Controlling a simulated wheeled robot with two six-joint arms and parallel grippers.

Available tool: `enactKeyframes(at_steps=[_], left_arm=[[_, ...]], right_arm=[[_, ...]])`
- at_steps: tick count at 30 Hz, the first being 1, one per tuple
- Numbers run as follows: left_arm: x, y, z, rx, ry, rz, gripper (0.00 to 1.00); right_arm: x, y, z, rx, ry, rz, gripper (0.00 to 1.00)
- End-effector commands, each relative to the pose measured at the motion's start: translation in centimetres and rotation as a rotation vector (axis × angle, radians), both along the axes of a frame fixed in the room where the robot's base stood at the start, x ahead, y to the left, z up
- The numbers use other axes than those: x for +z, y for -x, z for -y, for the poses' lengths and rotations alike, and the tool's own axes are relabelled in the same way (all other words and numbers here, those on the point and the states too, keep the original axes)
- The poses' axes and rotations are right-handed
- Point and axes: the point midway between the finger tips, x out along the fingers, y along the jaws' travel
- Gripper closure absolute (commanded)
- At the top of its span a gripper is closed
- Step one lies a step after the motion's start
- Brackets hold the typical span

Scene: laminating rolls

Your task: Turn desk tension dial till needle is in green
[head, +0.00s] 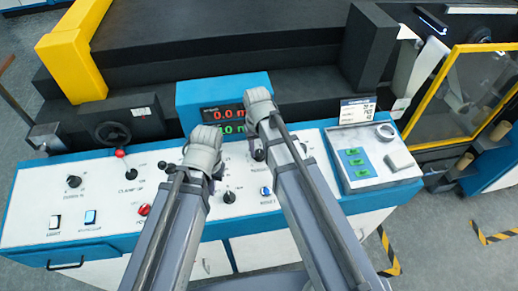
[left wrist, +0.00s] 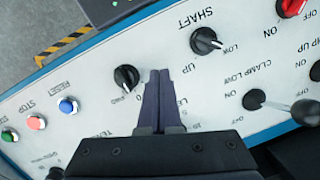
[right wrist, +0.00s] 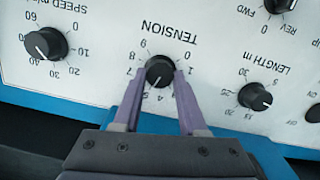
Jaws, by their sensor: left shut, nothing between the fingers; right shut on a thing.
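The tension dial (right wrist: 159,71) is a round black knob in the right wrist view, under the upside-down word TENSION on a white panel with a numbered scale. Its white mark points down, near 4 and 5. My right gripper (right wrist: 160,77) has one finger on each side of the knob and is shut on it. My left gripper (left wrist: 160,72) is shut and empty over the panel, just right of a black FWD knob (left wrist: 127,78) in the left wrist view. My arms hide much of the desk's middle in the head view. No needle or green zone is visible.
The white control desk (head: 110,200) has several other knobs and buttons. In the right wrist view, a speed knob (right wrist: 46,44) and a length knob (right wrist: 255,96) flank the dial. A blue display box (head: 190,97) stands behind. A clamp lever (left wrist: 300,112) rises in the left wrist view.

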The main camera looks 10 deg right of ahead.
Motion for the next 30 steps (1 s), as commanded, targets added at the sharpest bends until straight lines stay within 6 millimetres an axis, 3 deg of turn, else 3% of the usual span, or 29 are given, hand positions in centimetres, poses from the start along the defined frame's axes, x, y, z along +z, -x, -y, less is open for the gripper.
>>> enactKeyframes(at_steps=[7,17,18,25,30], left_arm=[[-0.06,0.00,-0.01,0.000,0.000,0.000,1.00],[-0.05,0.00,0.00,0.000,0.000,0.000,1.00],[-0.05,0.00,0.00,0.000,0.000,0.000,1.00],[-0.05,0.00,-0.01,0.000,0.000,0.000,1.00],[-0.05,0.00,0.00,0.000,0.000,0.000,1.00]], right_arm=[[-0.02,0.05,-0.11,0.197,0.035,0.000,1.00],[-0.01,0.04,-0.11,0.223,0.039,0.000,1.00],[-0.01,0.04,-0.11,0.222,0.039,0.000,0.56],[-0.01,0.04,-0.11,0.221,0.039,0.000,0.30],[-0.01,0.04,-0.11,0.221,0.039,0.000,0.29]])
